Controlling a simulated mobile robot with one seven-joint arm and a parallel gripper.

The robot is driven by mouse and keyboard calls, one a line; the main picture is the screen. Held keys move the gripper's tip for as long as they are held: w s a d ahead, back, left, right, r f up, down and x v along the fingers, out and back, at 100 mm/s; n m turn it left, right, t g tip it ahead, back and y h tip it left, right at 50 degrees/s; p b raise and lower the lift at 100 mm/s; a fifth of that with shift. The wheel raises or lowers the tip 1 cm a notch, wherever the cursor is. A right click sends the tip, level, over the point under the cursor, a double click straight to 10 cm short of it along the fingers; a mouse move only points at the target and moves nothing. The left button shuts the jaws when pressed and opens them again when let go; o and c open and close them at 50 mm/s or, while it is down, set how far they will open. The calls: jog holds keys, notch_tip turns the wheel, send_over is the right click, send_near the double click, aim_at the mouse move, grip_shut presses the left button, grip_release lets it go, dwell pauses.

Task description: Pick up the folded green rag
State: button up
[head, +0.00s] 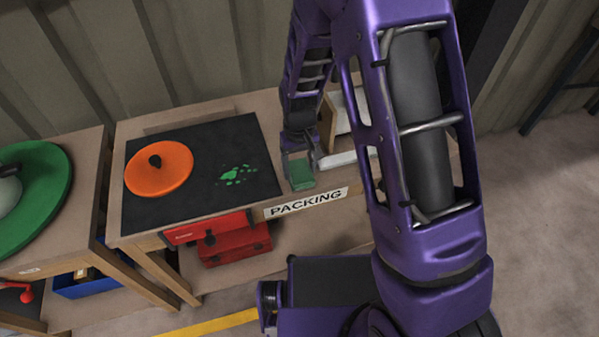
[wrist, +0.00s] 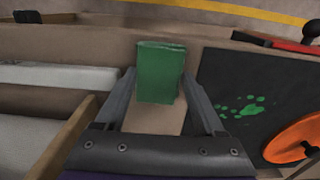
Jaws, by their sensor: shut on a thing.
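The folded green rag (head: 301,173) is at the end of my arm, above the front edge of the packing bench. It also shows in the wrist view (wrist: 160,72), upright between the two fingers. My gripper (wrist: 160,95) is shut on the rag. In the head view my gripper (head: 300,160) is partly hidden by its own links, and I cannot tell there how far the rag is above the bench top.
The packing bench (head: 130,225) has a black mat (head: 225,140) with an orange lid (head: 158,168) and green paint spots (head: 238,175). Red boxes (head: 235,243) sit below its front. White and wooden pieces (head: 338,120) stand right of my gripper. A green disc (head: 50,190) lies on the left bench.

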aim_at(300, 170)
notch_tip(300, 170, up, 10)
jog(key=p, duration=0.2)
dwell(0.3)
